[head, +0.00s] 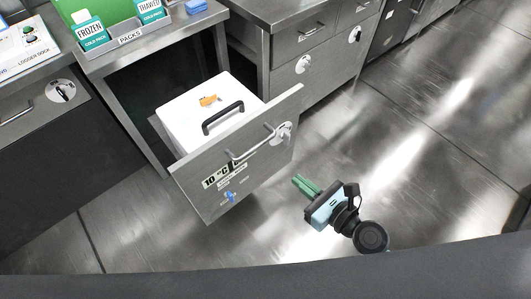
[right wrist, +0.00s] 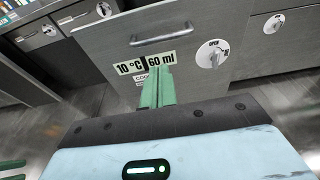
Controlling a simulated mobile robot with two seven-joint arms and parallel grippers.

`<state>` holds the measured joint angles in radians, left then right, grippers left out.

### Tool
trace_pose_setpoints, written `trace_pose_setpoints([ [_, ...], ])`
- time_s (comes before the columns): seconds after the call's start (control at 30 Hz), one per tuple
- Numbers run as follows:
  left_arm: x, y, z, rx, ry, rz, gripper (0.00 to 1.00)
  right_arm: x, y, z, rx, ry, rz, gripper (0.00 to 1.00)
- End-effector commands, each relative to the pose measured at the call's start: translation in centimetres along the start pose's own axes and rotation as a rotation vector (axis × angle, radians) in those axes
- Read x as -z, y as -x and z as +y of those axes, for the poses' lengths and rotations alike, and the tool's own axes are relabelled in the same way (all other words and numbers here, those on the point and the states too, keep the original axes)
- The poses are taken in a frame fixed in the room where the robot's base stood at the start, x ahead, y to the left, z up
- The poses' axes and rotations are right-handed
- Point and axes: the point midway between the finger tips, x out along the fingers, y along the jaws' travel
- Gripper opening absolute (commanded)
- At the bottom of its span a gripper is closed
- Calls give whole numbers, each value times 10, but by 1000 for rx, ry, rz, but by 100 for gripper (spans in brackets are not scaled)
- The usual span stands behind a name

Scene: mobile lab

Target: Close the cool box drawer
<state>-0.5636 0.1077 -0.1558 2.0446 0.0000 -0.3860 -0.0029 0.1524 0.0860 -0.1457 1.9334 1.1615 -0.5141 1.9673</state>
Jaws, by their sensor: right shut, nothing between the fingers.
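The cool box drawer (head: 240,165) stands pulled out from under the steel counter, its grey front facing me. A white box with a black handle (head: 195,115) sits in it. The front has a bar handle and a label reading 10 °C. In the right wrist view the drawer front (right wrist: 215,65) shows ahead, with a 60 ml label and a round dial. My right gripper (head: 301,184) is shut and empty, in front of and to the right of the drawer front. Its green fingers (right wrist: 157,88) overlap the label area in the wrist view; contact cannot be told. My left gripper is not in view.
A steel counter (head: 150,45) above the drawer holds a tray of frozen and thawed cold packs. Closed cabinets with round dials (head: 320,65) stand to the right. The metal floor (head: 430,130) to the right is clear.

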Motion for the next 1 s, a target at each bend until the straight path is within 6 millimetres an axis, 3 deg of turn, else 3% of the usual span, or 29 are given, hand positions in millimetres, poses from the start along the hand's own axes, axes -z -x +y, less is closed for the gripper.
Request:
trace_pose_setpoints([
  [0.17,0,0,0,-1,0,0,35,-1,-14,0,0,0,-2,0],
  [0.7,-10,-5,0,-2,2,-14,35,1,-110,0,0,4,1,0],
  [1.0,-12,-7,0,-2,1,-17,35,1,-137,0,1,3,1,0],
])
